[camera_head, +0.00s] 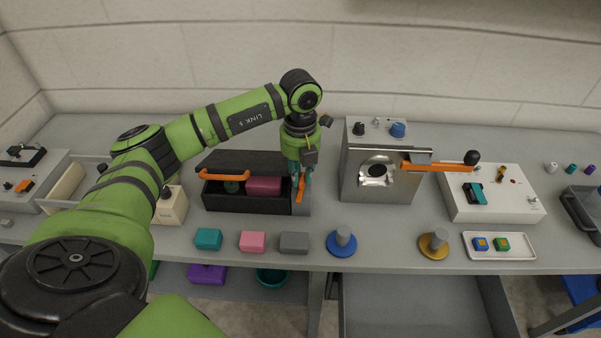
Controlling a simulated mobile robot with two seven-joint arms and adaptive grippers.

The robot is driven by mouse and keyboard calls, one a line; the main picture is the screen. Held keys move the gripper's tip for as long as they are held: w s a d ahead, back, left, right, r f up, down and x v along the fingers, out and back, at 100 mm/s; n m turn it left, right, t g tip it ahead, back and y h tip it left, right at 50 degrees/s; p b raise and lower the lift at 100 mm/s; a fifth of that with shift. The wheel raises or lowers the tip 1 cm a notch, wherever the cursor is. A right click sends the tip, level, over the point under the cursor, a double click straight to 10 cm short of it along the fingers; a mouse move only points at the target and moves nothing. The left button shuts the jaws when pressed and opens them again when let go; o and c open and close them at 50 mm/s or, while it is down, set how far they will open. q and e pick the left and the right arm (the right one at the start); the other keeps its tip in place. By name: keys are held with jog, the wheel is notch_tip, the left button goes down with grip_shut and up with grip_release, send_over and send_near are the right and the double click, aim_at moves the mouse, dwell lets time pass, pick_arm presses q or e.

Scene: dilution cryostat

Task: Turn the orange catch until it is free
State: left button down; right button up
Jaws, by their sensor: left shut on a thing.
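The orange catch (300,189) stands at the right end of a black box (248,203) on the bench. My left gripper (301,176) points down over that end and is shut on the orange catch, with its fingers hiding the catch's upper part. The box's dark lid is raised at the back, and an orange handle (225,174) lies across its left part. A magenta block (264,187) and a dark green round thing lie inside the box. My right gripper is not in view.
A metal housing (380,190) with a long orange lever (440,166) stands right of the box. Teal, pink and grey blocks (294,243) and a blue-based post (342,242) line the bench front. A white tray (499,254) lies at right.

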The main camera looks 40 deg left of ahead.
pick_arm(q)
jog(key=shift+r+n, duration=0.1)
jog(key=shift+n, duration=0.9)
jog(key=c, duration=1.1)
grip_release()
jog(key=shift+r, duration=4)
